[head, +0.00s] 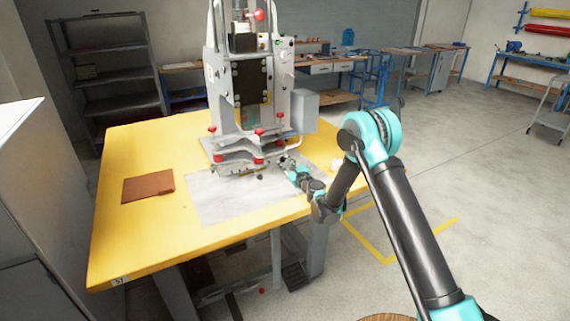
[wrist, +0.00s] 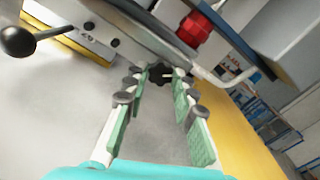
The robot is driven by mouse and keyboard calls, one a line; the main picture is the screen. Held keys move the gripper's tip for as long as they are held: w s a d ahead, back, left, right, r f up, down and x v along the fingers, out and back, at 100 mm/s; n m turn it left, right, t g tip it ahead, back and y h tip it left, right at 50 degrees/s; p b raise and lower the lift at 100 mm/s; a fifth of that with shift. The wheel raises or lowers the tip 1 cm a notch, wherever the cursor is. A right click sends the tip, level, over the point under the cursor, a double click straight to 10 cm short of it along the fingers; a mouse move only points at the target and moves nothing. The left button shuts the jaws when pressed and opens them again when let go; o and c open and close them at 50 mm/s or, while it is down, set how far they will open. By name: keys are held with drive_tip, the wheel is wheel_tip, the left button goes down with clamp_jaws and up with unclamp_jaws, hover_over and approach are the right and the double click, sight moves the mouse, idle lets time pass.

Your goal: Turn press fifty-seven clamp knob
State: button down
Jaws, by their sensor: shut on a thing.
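The press (head: 238,80) stands on the yellow table (head: 130,240), whose front corner carries a small label reading 57. My gripper (head: 284,160) reaches in from the right to the press's front right side, low over the table. In the wrist view, my gripper (wrist: 161,78) has its green-padded fingers around a small dark knob (wrist: 160,71) under the press plate's edge. The jaws are shut on this knob. It is mostly hidden by the fingertips, and I cannot see which way it is turned. In the head view my gripper hides it.
A red knob (wrist: 194,28) and a bent metal rod (wrist: 222,80) are close above and right of the fingers. A black ball lever (wrist: 18,41) sticks out at left. A brown folder (head: 148,187) lies on the table's left. The table front is mostly clear.

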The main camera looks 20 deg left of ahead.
drive_tip(key=n, duration=0.4)
drive_tip(key=shift+d+n, duration=0.1)
drive_tip(key=shift+n, duration=2)
drive_tip(key=c, duration=1.3)
unclamp_jaws()
drive_tip(key=shift+o, duration=0.2)
drive_tip(key=shift+v, duration=3.75)
drive_tip(key=shift+r, duration=0.15)
